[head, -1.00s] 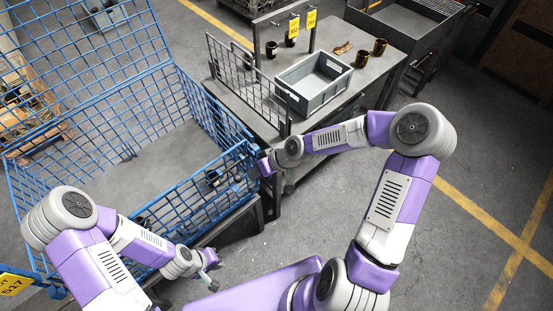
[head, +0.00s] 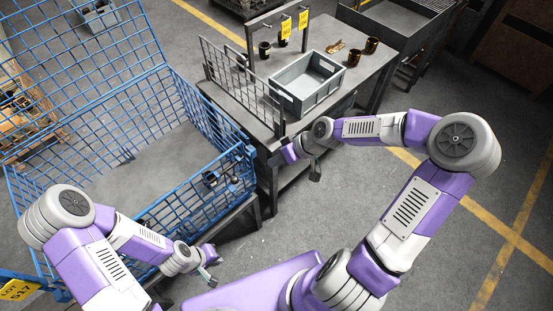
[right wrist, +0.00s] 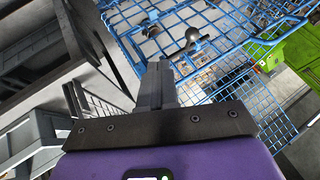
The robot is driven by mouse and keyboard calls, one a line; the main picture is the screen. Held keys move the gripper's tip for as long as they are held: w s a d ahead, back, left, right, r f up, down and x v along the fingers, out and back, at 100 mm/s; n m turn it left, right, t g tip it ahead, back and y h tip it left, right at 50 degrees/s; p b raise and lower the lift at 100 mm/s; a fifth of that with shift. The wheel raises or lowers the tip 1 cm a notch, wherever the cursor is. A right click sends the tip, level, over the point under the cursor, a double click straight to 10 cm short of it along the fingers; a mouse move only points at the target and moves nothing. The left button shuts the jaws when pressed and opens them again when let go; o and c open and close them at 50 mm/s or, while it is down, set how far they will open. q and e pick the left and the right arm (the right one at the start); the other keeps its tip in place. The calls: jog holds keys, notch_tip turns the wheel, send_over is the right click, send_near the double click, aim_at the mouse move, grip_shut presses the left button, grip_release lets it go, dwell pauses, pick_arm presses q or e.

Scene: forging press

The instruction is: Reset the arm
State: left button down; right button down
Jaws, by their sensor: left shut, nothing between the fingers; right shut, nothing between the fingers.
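My right gripper (head: 275,159) is at the end of my bent right arm, near the table's front corner and to the right of the blue cage. In the right wrist view its fingers (right wrist: 156,84) are together with nothing between them, pointing toward the blue cage. My left gripper (head: 214,255) is low in the head view, in front of the cage's near edge. It is small there, shut and holds nothing visible. Both arms are bent at the elbow.
A grey table (head: 243,108) carries a grey crate (head: 322,99), a wire rack and several dark cups (head: 371,45). Open floor (head: 435,245) lies at the right.

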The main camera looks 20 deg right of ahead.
dwell(0.3)
jog(key=s+a+f+m+g+b, duration=0.1)
jog(key=s+a+f+m, duration=0.2)
jog(key=f, duration=0.4)
jog(key=s+a+f+m+g+b, duration=0.1)
jog(key=s+a+f, duration=0.2)
jog(key=a+f, duration=0.35)
jog(key=s+d+f+m+g+h+b, duration=0.1)
jog(key=s+f+m+h, duration=0.1)
jog(key=s+f, duration=0.7)
notch_tip(320, 180, down, 3)
jog(key=shift+s+d+r+h, duration=0.2)
jog(key=shift+s+h, duration=0.05)
jog(key=shift+h, duration=0.15)
